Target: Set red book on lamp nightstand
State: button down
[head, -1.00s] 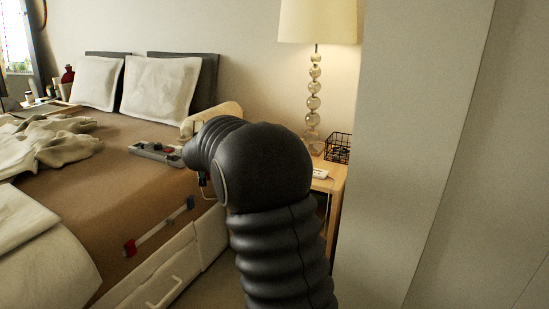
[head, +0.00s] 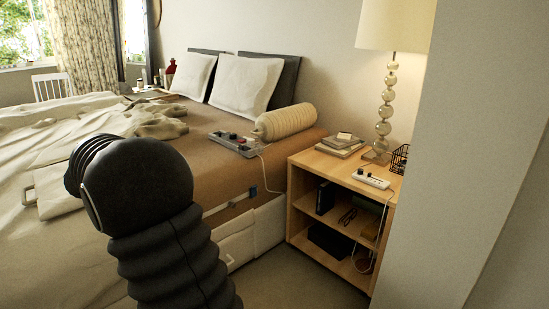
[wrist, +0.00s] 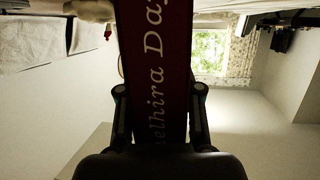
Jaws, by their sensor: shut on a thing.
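The red book (wrist: 158,50) has light lettering on its spine and stands out in front of the wrist camera. My gripper (wrist: 159,92) is shut on it, with one dark finger on each side. In the head view my arm hides the book and gripper. The lamp nightstand (head: 294,210) is light wood with open shelves, right of the bed. The lamp (head: 385,100), with a cream shade and a stem of stacked glass balls, stands at its back. My arm is well left of the nightstand, in front of the bed.
The nightstand's top holds stacked books (head: 341,147), a white corded remote (head: 371,178) and a black wire basket (head: 399,160). Its middle front looks clear. The bed (head: 200,165) is left; a grey wall panel (head: 455,150) closes off the right.

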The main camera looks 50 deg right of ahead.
aim_at(316, 158)
jog(key=i, duration=1.25)
jog(key=z, duration=2.65)
jog(key=i, duration=0.5)
jog(key=z, duration=0.05)
